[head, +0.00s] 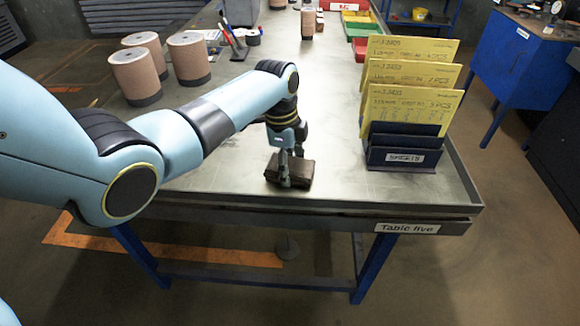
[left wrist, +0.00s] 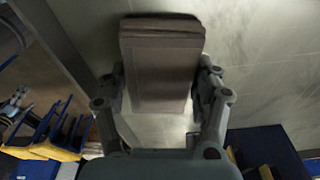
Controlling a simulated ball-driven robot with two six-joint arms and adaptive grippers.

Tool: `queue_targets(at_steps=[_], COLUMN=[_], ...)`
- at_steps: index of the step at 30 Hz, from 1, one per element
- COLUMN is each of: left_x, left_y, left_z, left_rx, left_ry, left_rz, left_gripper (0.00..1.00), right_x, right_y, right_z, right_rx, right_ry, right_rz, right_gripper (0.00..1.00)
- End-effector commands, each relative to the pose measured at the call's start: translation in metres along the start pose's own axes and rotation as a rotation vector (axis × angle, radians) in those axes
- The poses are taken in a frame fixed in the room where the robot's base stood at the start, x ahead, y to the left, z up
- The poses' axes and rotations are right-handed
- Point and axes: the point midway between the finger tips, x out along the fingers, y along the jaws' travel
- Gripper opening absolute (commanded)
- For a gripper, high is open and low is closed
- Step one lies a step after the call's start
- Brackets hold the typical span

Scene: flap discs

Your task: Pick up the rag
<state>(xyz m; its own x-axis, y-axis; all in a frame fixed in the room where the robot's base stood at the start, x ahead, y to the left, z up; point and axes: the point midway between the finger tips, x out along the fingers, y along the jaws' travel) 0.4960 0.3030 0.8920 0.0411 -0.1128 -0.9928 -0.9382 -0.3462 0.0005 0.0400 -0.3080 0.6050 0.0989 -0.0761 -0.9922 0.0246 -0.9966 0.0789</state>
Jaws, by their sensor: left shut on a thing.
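The rag (head: 302,172) is a dark brown folded block near the front of the metal table. In the left wrist view the rag (left wrist: 160,62) lies between the two fingers. My left gripper (head: 285,170) points down at the rag, and its fingers are shut on it, one on each side. The wrist view also shows my left gripper (left wrist: 158,98) around the rag. I cannot tell whether the rag is touching the table or just above it. My right gripper is not in view.
A blue sheet holder (head: 402,158) with yellow cards (head: 410,100) stands to the right on the table (head: 230,195). Several brown cylinders (head: 135,75) stand at the back left. Red and green bins (head: 362,30) are at the far end. Bare table lies between the rag and the holder.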

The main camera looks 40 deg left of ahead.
Motion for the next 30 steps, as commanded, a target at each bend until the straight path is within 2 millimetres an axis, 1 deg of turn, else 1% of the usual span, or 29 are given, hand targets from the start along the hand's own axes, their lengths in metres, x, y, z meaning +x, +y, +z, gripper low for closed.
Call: queue_targets(at_steps=[5,8,9,18,21,25,30], left_x=[-0.014,-0.03,-0.039,-0.07,-0.08,-0.088,-0.094], left_y=[-0.001,-0.001,-0.001,0.018,0.023,0.028,0.03], left_z=[-0.002,-0.004,-0.004,-0.077,-0.096,-0.114,-0.124], left_rx=[0.001,0.001,0.001,0.003,0.002,0.001,0.0], left_ry=[0.001,0.0,0.0,0.006,0.005,0.004,0.002], left_rz=[-0.003,-0.004,-0.005,-0.002,-0.002,-0.001,-0.001], left_gripper=[0.34,0.34,0.34,0.34,0.34,0.34,0.34], right_x=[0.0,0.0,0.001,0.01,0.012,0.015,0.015], right_y=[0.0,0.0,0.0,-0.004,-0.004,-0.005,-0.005], right_z=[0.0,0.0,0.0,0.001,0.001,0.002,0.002], right_rx=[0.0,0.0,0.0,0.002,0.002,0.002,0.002], right_ry=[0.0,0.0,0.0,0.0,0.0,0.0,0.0], right_rz=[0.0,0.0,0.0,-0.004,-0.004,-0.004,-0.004], right_gripper=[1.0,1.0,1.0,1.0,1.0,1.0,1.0])
